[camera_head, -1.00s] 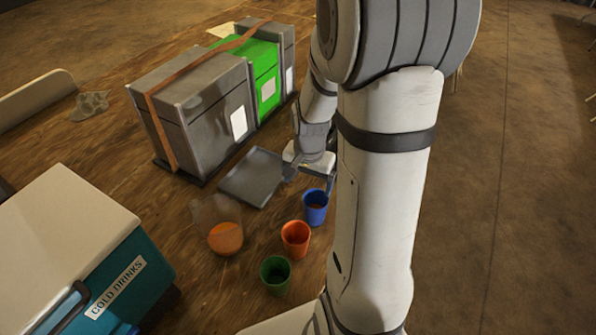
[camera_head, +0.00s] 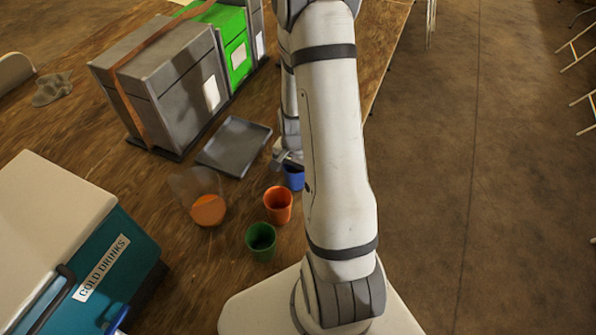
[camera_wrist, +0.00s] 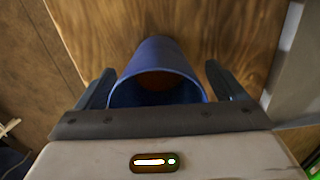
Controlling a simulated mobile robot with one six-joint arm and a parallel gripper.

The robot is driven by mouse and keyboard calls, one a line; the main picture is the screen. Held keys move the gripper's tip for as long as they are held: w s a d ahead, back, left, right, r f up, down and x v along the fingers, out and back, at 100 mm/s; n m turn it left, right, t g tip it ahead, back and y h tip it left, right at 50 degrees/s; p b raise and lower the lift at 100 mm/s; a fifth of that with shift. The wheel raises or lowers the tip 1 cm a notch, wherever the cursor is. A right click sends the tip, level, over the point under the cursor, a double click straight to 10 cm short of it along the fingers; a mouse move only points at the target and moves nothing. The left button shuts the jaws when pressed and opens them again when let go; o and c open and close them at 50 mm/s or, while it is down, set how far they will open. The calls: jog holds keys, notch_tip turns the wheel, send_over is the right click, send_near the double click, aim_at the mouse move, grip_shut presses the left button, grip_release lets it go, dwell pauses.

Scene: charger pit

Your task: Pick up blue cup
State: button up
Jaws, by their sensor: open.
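The blue cup (camera_head: 293,178) stands on the wooden table, partly covered by my arm and gripper in the head view. In the wrist view the blue cup (camera_wrist: 158,62) lies between the two fingers, its open rim toward the camera and something brown-orange showing inside. My gripper (camera_wrist: 165,85) is open, with one dark finger on each side of the cup. A small gap seems to show on each side. In the head view my gripper (camera_head: 286,160) is at the cup's upper edge, and its fingers are mostly hidden.
An orange cup (camera_head: 278,204) and a green cup (camera_head: 261,241) stand close by in a row. A clear pitcher with orange liquid (camera_head: 207,209) is left of them. A grey tray (camera_head: 236,146), strapped boxes (camera_head: 160,75) and a teal cooler (camera_head: 95,265) stand further left.

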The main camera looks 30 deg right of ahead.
jog(key=shift+f, duration=0.15)
jog(key=shift+c, duration=0.5)
jog(key=c, duration=1)
